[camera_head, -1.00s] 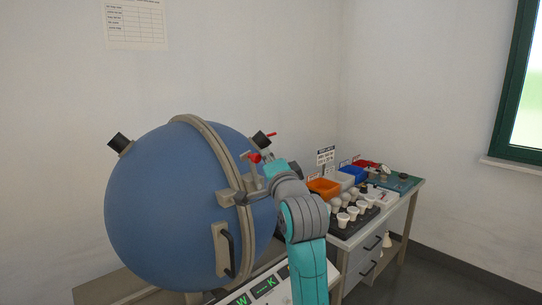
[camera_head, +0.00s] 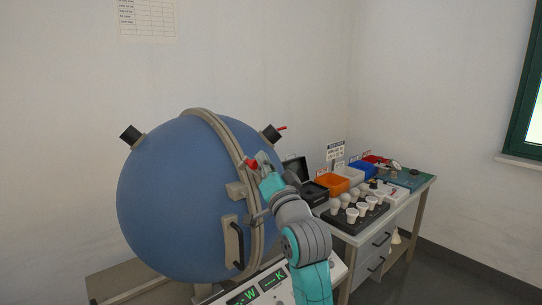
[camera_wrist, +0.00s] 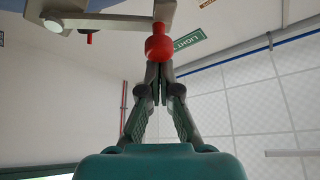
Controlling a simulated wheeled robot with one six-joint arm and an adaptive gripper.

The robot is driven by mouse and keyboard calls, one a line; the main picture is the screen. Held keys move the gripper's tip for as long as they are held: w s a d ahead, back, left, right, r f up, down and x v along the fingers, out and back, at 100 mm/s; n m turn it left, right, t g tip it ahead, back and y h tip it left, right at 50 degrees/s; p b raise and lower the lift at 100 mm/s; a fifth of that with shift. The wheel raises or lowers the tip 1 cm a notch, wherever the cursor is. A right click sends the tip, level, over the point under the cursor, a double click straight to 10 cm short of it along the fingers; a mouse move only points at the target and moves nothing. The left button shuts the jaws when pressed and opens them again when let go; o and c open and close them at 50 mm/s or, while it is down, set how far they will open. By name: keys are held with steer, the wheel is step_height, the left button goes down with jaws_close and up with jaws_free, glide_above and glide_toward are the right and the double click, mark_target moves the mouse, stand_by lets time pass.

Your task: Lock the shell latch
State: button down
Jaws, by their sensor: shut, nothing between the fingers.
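The blue sphere shell (camera_head: 170,205) fills the left middle of the head view, with a beige seam ring (camera_head: 232,150) around it. The latch's red knob (camera_head: 252,164) shows at the seam, beside my gripper (camera_head: 262,165). In the wrist view the red knob (camera_wrist: 158,46) hangs from a beige latch arm (camera_wrist: 110,20), right at the tips of my gripper (camera_wrist: 158,68). My fingers are shut with nothing between them; the tips are at or just under the knob, and I cannot tell if they touch it. A black handle (camera_head: 238,245) sits lower on the shell.
A workbench (camera_head: 420,190) to the right holds a black tray (camera_head: 345,222) of white bulbs, an orange bin (camera_head: 337,184) and a blue bin (camera_head: 368,172). A control panel (camera_head: 262,285) with green displays lies below the shell. A window is at the right edge.

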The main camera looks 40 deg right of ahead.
mark_target(242, 162)
steer(key=a+f+n+y, duration=0.1)
steer(key=n, duration=0.1)
steer(key=n+t+y, duration=0.1)
steer(key=shift+a+f+n, duration=0.4)
steer(key=f+n+y, duration=0.1)
steer(key=n, duration=0.1)
steer(key=a+f+n+y, duration=0.1)
steer(key=n, duration=0.1)
steer(key=shift+a+t+y, duration=0.15)
steer(key=shift+t+y, duration=0.15)
steer(key=shift+t, duration=0.1)
steer(key=shift+a+f, duration=0.35)
steer(key=shift+f, duration=0.6)
steer(key=shift+a+f, duration=0.3)
steer(key=shift+f, duration=0.6)
steer(key=shift+f, duration=0.15)
